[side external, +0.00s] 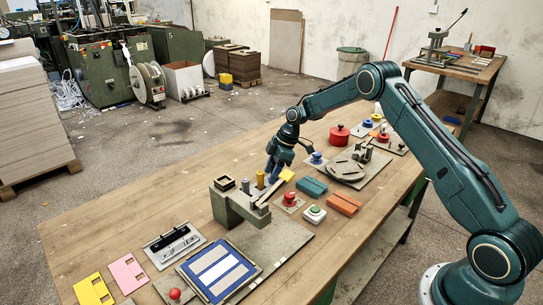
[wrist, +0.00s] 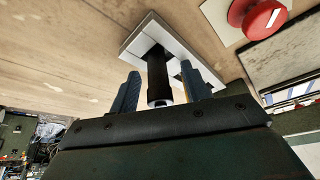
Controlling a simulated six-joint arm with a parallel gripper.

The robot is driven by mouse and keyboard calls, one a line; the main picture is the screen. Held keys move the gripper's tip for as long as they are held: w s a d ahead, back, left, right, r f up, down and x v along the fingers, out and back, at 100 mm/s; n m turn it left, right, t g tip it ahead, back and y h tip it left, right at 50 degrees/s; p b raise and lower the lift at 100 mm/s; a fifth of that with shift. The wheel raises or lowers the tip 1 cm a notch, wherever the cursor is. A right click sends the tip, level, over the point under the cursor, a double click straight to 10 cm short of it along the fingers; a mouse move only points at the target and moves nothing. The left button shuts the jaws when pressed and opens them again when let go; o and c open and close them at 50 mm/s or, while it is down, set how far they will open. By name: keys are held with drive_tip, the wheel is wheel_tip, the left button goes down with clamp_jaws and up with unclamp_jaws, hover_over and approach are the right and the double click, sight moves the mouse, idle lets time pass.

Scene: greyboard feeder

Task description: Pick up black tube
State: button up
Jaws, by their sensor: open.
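My gripper (wrist: 160,70) is open, with one blue finger on each side of the tube and a visible gap on both sides. I cannot tell whether that piece is the black tube.
The grey feeder stand (side external: 232,208) is just left of my gripper. A red button (side external: 289,199) and a green button (side external: 314,213) are at the right, with teal blocks (side external: 311,187) and orange blocks (side external: 344,203) beyond. Bare wood lies at the table's left.

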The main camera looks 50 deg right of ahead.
sight(272, 163)
idle(0.5)
clamp_jaws()
drive_tip(key=shift+r, duration=0.1)
wheel_tip(272, 163, up, 20)
idle(0.8)
drive_tip(key=shift+a, duration=0.1)
idle(0.5)
drive_tip(key=s+a+n+g, duration=0.1)
drive_tip(key=a+n, duration=0.1)
drive_tip(key=a, duration=0.8)
drive_tip(key=s+a+f+n+g, duration=0.1)
drive_tip(key=a+n, duration=0.2)
drive_tip(key=a, duration=0.8)
drive_tip(key=shift+s+f+y, duration=0.25)
drive_tip(key=shift+s+y, duration=0.15)
